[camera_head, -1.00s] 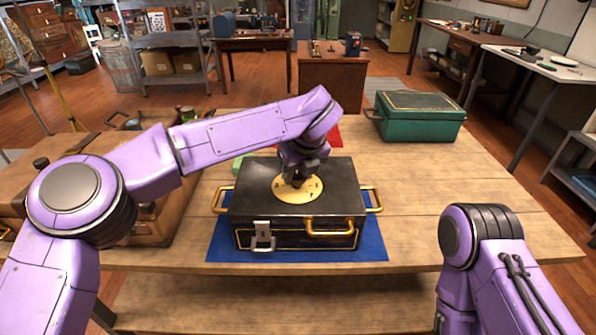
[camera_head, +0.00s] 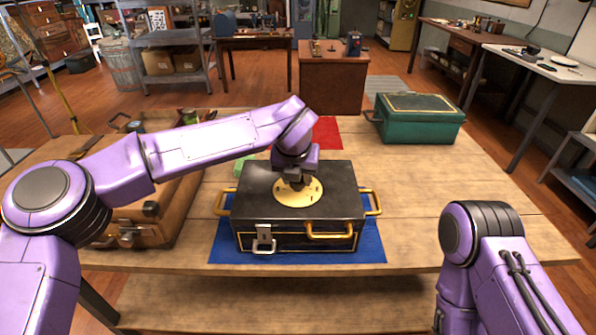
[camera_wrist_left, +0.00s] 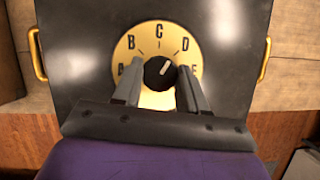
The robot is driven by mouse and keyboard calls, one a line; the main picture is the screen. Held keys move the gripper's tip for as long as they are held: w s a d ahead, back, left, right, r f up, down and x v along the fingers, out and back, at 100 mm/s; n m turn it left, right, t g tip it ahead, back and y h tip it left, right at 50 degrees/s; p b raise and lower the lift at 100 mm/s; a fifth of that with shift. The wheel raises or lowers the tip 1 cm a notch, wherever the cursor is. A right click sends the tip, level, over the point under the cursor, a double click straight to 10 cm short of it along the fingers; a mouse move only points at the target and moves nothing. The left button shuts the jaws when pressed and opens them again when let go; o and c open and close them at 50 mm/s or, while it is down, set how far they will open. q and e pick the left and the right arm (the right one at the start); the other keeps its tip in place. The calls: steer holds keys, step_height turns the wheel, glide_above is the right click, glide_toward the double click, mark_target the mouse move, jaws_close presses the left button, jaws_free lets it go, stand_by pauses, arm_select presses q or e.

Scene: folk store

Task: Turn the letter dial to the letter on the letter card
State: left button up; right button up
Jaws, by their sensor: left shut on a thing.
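A black case (camera_head: 255,178) with brass handles stands on a blue mat (camera_head: 372,246). Its lid carries a round cream letter dial (camera_head: 285,197) marked A to E. In the left wrist view, the dial's black knob (camera_wrist_left: 160,73) has a white pointer slanting up and right, roughly toward D. My left gripper (camera_wrist_left: 160,68) is shut on the knob, one finger on each side; the fingers partly cover A and E. In the head view my left wrist hides the dial's far part. I cannot make out a letter card. My right gripper is out of view.
A brown leather case (camera_head: 165,215) stands left on the wooden table (camera_head: 450,190). A green box (camera_head: 420,122) is at the back right. A red mat (camera_head: 327,131) and a small green item (camera_head: 240,166) lie behind the black case. The table's right side is clear.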

arm_select(q)
steer(key=m+h+p, duration=0.1)
steer(key=m+p, duration=0.1)
steer(key=m+g+h+p, duration=0.1)
steer(key=m+p, duration=0.5)
steer(key=shift+w+a+r+g+h, duration=0.1)
steer(key=shift+a+r+g+h, duration=0.1)
steer(key=shift+r+g+h, duration=0.15)
steer(key=shift+w+f+m+g+h+p, duration=0.1)
steer(key=shift+m+g+h+p, duration=0.15)
steer(key=shift+m+p, duration=0.65)
steer(key=shift+f+m+g+h+p, duration=0.1)
steer(key=shift+m+g+h+p, duration=0.1)
steer(key=shift+m+p, duration=0.65)
steer(key=shift+f+m, duration=0.1)
steer(key=shift+m, duration=0.15)
steer(key=o, duration=1)
steer(key=shift+o, duration=0.2)
steer(key=shift+a, duration=0.1)
